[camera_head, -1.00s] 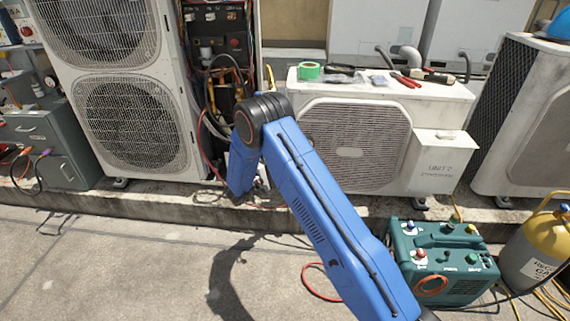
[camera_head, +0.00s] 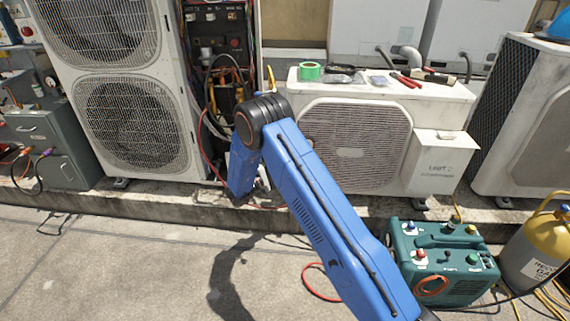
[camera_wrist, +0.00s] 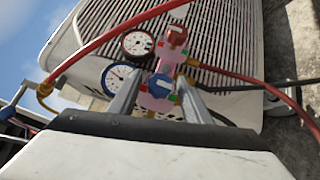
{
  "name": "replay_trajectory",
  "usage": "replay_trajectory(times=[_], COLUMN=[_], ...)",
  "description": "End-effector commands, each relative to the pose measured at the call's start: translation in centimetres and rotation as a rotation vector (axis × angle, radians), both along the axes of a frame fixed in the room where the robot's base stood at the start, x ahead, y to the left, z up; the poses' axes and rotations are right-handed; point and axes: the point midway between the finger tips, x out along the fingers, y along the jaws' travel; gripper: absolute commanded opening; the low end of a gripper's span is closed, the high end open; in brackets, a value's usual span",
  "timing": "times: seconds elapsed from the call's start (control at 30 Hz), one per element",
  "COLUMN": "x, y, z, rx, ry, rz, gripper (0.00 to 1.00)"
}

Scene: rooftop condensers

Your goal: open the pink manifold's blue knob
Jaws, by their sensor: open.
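The pink manifold (camera_wrist: 152,103) shows in the wrist view, in front of a grilled white unit. Its blue knob (camera_wrist: 160,87) is at the lower end and its red knob (camera_wrist: 177,37) at the upper end. Two round gauges (camera_wrist: 137,43) sit on its left. My gripper (camera_wrist: 160,80) is open, with one finger on either side of the blue knob in the picture. I cannot tell whether the fingers touch it. In the head view the manifold and my gripper are hidden, and only my blue arm shows.
In the head view a white condenser (camera_head: 350,150) bears tape and tools. A teal machine (camera_head: 440,262) and a yellow-topped cylinder (camera_head: 535,250) stand at lower right. The lower-left paving is clear.

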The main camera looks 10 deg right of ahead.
Motion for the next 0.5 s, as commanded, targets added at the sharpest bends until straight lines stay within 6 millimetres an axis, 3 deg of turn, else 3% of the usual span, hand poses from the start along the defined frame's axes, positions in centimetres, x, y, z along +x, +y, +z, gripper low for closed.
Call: replay_trajectory(times=[0.23,0.5], x=[-1.0,-3.4], y=[2.0,6.7], z=[-0.3,-1.1], rx=[0.000,0.000], ry=[0.000,0.001], rz=[0.002,0.003], gripper=[0.44,0.44])
